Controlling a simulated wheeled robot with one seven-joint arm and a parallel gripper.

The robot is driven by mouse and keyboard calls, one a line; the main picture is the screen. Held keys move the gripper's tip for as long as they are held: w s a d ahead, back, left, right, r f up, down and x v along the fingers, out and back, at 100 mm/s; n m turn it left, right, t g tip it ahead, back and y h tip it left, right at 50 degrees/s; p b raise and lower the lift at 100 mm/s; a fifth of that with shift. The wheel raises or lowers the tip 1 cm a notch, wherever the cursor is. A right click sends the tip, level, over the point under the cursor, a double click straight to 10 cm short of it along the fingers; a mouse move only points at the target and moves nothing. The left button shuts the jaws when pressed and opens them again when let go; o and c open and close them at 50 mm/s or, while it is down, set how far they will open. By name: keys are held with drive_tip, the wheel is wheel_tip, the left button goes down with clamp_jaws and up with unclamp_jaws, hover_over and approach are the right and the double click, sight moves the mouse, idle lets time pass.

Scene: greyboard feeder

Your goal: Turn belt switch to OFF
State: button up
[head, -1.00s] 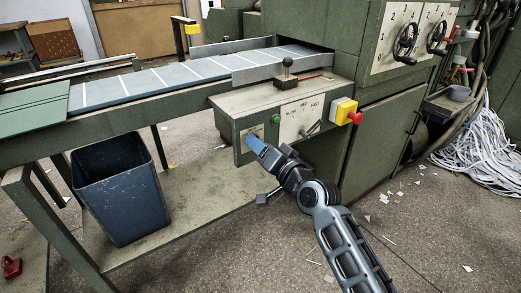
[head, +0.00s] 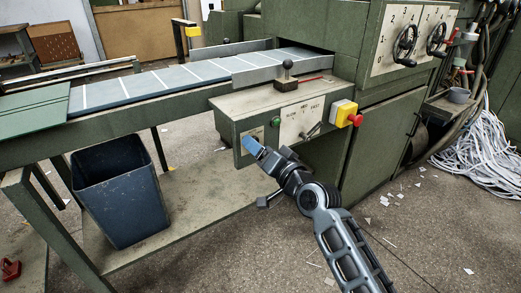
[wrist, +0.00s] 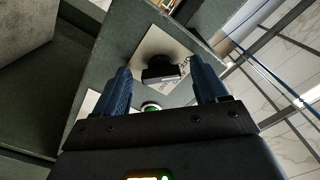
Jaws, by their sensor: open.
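The belt switch (wrist: 160,74) is a black knob on a pale plate with lettering, part of which reads like OFF. In the wrist view it lies between the blue fingers of my gripper (wrist: 161,70), with a gap on either side. The knob's bar runs roughly across the picture. My gripper is open and holds nothing. In the head view my gripper (head: 251,147) is at the left end of the green control box (head: 228,125), in front of the switch plate (head: 258,132). There it hides the knob. I cannot tell whether the fingertips touch the plate.
A green button (head: 276,122), a lever panel (head: 300,120) and a red stop button (head: 355,119) on a yellow box sit right of the switch. A ball-topped lever (head: 287,68) stands on top. A dark bin (head: 120,190) is left below the conveyor belt (head: 150,82).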

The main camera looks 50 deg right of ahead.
drive_tip(key=shift+s, duration=0.1)
drive_tip(key=v, duration=0.7)
drive_tip(key=shift+s+p, duration=0.3)
drive_tip(key=shift+p, duration=0.05)
drive_tip(key=shift+a, duration=0.15)
drive_tip(key=s+a+f+n+g+y, duration=0.1)
drive_tip(key=s+a+f+n, duration=0.2)
drive_tip(key=s+a, duration=0.35)
drive_tip(key=s+a+f+n+g+y, duration=0.1)
drive_tip(key=s+a+f+n, duration=0.15)
drive_tip(key=s+a, duration=0.4)
drive_tip(key=s+a+r+n+y, duration=0.2)
drive_tip(key=s+a+r+n, duration=0.15)
drive_tip(key=s, duration=0.45)
drive_tip(key=s+a+r+n+y, duration=0.1)
drive_tip(key=s+a+r+n, duration=0.2)
drive_tip(key=s, duration=0.6)
wheel_tip(320, 180, up, 21)
drive_tip(key=a+p, duration=0.1)
drive_tip(key=p, duration=2.1)
drive_tip(key=shift+w+g, duration=0.2)
drive_tip(key=shift+g, duration=0.1)
